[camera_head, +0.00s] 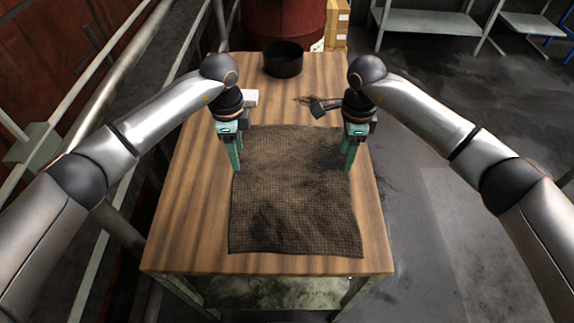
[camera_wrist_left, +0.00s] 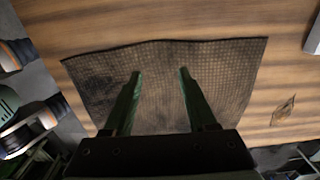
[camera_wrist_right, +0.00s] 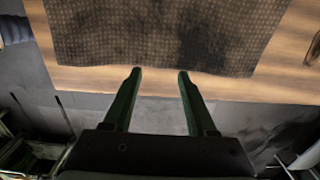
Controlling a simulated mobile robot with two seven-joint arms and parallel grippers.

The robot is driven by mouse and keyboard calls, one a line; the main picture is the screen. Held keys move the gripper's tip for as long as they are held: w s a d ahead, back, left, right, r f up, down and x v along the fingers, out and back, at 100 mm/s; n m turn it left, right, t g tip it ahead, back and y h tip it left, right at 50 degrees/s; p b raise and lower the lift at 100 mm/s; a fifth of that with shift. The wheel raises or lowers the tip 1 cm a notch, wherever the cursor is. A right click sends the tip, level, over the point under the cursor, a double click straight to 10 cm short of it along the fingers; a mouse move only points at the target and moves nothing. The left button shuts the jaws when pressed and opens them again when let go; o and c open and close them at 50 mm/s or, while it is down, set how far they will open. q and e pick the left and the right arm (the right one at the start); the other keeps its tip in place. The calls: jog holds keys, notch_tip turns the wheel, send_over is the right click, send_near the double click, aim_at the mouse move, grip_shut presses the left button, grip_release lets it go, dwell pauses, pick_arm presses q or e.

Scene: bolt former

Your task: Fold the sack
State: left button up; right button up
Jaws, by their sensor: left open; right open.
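The sack (camera_head: 290,205) is a dark brown checked cloth with black stains, lying spread flat on the wooden table. My left gripper (camera_head: 236,168) is open, its fingers pointing down at the sack's left edge. In the left wrist view the sack (camera_wrist_left: 160,75) lies beneath the open fingers (camera_wrist_left: 160,78). My right gripper (camera_head: 350,165) is open over the sack's right edge. In the right wrist view the sack's edge (camera_wrist_right: 150,35) runs just beyond the open fingertips (camera_wrist_right: 160,78). Neither gripper holds anything.
The wooden table (camera_head: 190,235) has bare strips around the sack. A black pot (camera_head: 283,60) stands at its far end. A white box (camera_head: 250,97) and a dark tool (camera_head: 322,107) lie behind the sack. Railings (camera_head: 195,60) run along the left.

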aim_at(242, 180)
pick_arm(q)
jog(key=shift+s+f, duration=0.1)
jog(key=shift+f, duration=3.85)
pick_arm(e)
jog(key=shift+f, duration=3.9)
pick_arm(q)
jog(key=shift+f, duration=0.1)
pick_arm(e)
jog(key=shift+f, duration=0.1)
jog(key=shift+s, duration=0.1)
pick_arm(q)
jog(key=shift+c, duration=0.8)
pick_arm(e)
jog(key=shift+f, duration=0.1)
jog(key=shift+c, duration=0.8)
pick_arm(q)
jog(key=shift+a+f, duration=0.1)
grip_shut()
pick_arm(e)
jog(key=shift+d, duration=0.1)
grip_shut()
